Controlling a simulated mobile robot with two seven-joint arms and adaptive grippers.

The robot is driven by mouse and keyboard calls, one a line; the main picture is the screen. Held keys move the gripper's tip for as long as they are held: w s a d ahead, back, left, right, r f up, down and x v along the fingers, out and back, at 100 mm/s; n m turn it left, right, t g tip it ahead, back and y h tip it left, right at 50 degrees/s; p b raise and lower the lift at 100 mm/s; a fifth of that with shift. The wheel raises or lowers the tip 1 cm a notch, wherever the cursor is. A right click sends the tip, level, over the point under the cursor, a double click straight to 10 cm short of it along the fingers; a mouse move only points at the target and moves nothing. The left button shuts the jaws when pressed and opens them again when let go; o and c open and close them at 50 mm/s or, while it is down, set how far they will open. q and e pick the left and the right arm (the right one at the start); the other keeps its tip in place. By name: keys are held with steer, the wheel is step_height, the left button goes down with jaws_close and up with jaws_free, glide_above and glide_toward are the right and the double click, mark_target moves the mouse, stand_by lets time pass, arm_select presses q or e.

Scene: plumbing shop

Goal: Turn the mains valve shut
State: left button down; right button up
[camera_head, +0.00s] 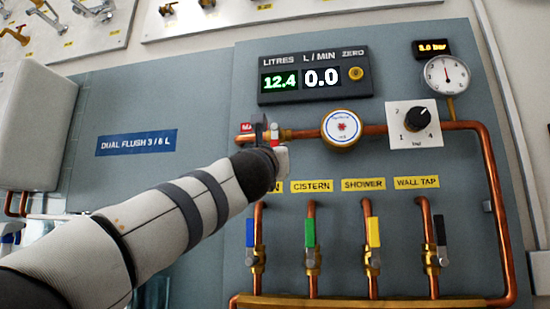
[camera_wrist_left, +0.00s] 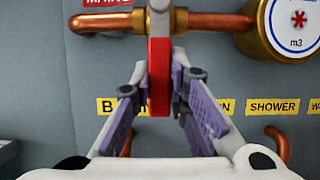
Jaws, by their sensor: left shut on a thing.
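The mains valve (camera_wrist_left: 160,18) sits on a horizontal copper pipe below the red mains label (camera_wrist_left: 108,3). Its red lever (camera_wrist_left: 159,75) points down, across the pipe, in the left wrist view. My left gripper (camera_wrist_left: 159,88) is shut on the lever, with a purple-padded finger on each side. In the head view my left gripper (camera_head: 268,142) hides most of the valve (camera_head: 280,134) and lever. The flow display (camera_head: 321,78) reads 0.0 L/min and 12.4 litres. My right gripper is not in view.
A round water meter (camera_head: 342,128) and a dial box (camera_head: 414,124) are to the right. Below are blue (camera_head: 250,232), green (camera_head: 310,232), yellow (camera_head: 374,232) and black (camera_head: 440,230) levers, all upright. A pressure gauge (camera_head: 446,75) is at upper right.

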arm_select(q)
steer(key=shift+s+a+r, duration=0.1)
steer(key=shift+r, duration=0.15)
steer(key=c, duration=1.6)
jaws_free()
steer(key=shift+o, duration=0.3)
steer(key=shift+f, duration=0.15)
steer(key=s+a, duration=0.2)
steer(key=s, duration=1)
steer(key=shift+s+f, duration=0.2)
steer(key=shift+s, duration=0.15)
steer(key=shift+a, duration=0.1)
